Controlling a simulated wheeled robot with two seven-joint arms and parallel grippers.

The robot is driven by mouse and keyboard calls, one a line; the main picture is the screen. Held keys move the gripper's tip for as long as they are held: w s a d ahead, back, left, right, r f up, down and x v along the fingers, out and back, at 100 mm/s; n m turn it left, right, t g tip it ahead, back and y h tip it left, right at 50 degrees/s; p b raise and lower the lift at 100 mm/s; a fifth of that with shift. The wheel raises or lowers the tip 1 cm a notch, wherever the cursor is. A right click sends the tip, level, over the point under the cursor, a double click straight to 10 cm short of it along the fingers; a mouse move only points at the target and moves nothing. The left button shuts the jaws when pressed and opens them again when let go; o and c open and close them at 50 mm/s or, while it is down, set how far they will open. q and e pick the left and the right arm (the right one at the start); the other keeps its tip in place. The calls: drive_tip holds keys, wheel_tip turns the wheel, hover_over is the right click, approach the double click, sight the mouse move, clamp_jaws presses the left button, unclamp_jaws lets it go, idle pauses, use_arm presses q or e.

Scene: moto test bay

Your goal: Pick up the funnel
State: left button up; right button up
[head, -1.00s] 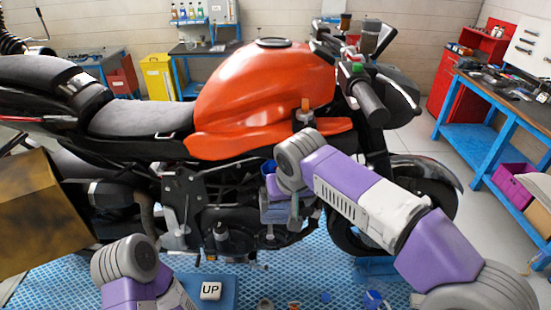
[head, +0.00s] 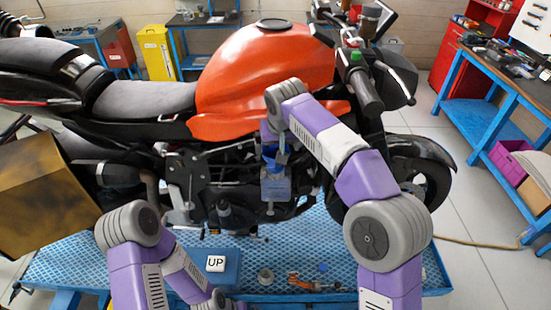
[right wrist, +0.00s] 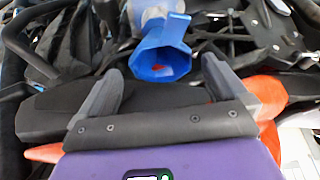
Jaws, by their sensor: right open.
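The blue funnel (right wrist: 160,52) shows in the right wrist view, its wide mouth facing the camera and a red spot inside. A pale, whitish part adjoins it behind. My right gripper (right wrist: 160,72) is open, one grey finger on each side of the funnel's line; I see no firm contact. In the head view my right gripper (head: 274,166) is in front of the motorcycle's engine side, below the orange tank. The funnel is mostly hidden there by my arm and gripper. My left arm shows at the lower left, but its gripper cannot be made out.
The motorcycle (head: 265,65) stands on a blue lift platform (head: 400,285), close behind my right arm. A tan box (head: 35,200) is at left, a blue workbench (head: 500,110) at right.

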drive_tip(key=shift+w+f, duration=0.1)
drive_tip(key=shift+w, duration=0.2)
drive_tip(key=x, duration=0.5)
drive_tip(key=shift+a, duration=0.1)
drive_tip(key=shift+s, duration=0.1)
drive_tip(key=c, duration=0.8)
